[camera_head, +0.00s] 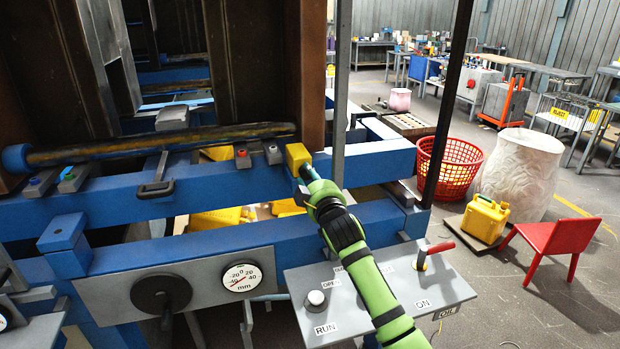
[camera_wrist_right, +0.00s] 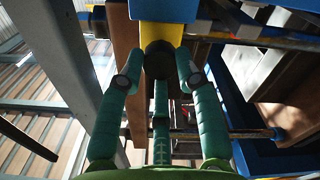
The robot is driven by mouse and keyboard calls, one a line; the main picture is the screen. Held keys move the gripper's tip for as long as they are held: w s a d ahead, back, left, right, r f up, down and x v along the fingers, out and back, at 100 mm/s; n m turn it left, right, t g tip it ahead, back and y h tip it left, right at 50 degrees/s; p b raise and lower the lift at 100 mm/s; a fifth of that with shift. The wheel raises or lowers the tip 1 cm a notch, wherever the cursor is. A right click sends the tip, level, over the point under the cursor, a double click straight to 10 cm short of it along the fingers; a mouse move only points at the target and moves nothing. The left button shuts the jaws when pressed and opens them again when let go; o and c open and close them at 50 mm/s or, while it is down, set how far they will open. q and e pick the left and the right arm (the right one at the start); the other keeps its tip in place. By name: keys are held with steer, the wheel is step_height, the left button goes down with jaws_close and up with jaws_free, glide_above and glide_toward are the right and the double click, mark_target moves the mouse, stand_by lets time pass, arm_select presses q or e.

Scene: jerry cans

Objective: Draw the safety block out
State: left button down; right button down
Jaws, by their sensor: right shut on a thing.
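The yellow safety block (camera_head: 297,158) sits at the right end of the blue upper beam, against the brown upright. A dark knob shows on its near face. My right gripper (camera_head: 311,184), green with black joints, reaches up to this knob from the front right. In the right wrist view the yellow block (camera_wrist_right: 162,30) is at the top, with its round black knob (camera_wrist_right: 160,58) below it. The far side of the block is hidden. My left gripper does not show in either view.
A control panel (camera_head: 345,295) with a red-handled lever (camera_head: 436,250) lies under my right arm. A dial gauge (camera_head: 242,278) is on the front beam. A dark post (camera_head: 447,110) stands to the right. A red basket (camera_head: 447,168), yellow can (camera_head: 485,219) and red chair (camera_head: 553,240) stand beyond.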

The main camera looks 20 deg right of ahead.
steer(key=c, duration=0.9)
jaws_free()
steer(key=shift+a, duration=0.1)
steer(key=shift+s, duration=0.1)
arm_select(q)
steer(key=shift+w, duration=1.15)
arm_select(e)
steer(key=s, duration=1.1)
steer(key=shift+s+a, duration=0.2)
steer(key=shift+s, duration=0.2)
